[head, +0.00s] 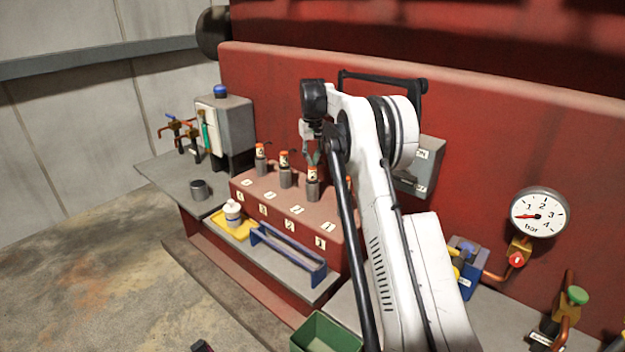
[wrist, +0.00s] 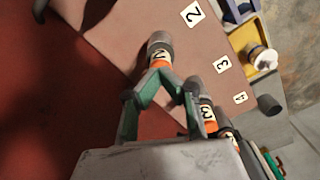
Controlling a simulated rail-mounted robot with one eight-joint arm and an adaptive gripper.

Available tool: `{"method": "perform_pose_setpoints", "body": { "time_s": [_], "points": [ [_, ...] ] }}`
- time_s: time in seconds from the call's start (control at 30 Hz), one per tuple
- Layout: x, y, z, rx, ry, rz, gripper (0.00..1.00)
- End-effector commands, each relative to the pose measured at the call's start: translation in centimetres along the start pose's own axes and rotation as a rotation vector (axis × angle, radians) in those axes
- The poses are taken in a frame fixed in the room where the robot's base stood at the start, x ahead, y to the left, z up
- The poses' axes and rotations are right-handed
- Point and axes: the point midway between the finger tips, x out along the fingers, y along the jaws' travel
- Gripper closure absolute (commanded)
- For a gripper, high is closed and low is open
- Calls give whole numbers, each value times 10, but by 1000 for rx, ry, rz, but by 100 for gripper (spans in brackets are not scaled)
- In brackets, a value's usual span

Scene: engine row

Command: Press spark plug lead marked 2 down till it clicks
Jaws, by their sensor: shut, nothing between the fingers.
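The spark plug lead marked 2 (wrist: 160,62) has a grey boot and an orange numbered band, and stands upright on the red engine block (head: 262,186). In the head view lead 2 (head: 313,184) is below my gripper (head: 314,160). In the wrist view my gripper (wrist: 166,80) has its green fingers shut together, with nothing between them. The tips overlap the top end of lead 2, and I cannot tell whether they touch it. The number plate 2 (wrist: 193,13) lies on the block beside it.
Leads marked 3 (wrist: 207,117) and 4 (head: 261,158) stand in the same row, close to my gripper. A yellow tray (head: 225,229) with a white bottle and a blue rack (head: 288,257) are in front. A gauge (head: 539,212) is at right.

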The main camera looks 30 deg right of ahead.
Motion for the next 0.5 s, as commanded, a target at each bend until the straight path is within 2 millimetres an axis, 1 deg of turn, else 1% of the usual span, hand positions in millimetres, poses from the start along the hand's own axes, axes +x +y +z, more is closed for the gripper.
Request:
{"method": "perform_pose_setpoints", "body": {
  "time_s": [0.03, 0.5],
  "points": [
    [-5, 0, 0, 0, 0, 0, 100],
    [-37, 0, 0, 0, 0, 0, 100]
  ]
}}
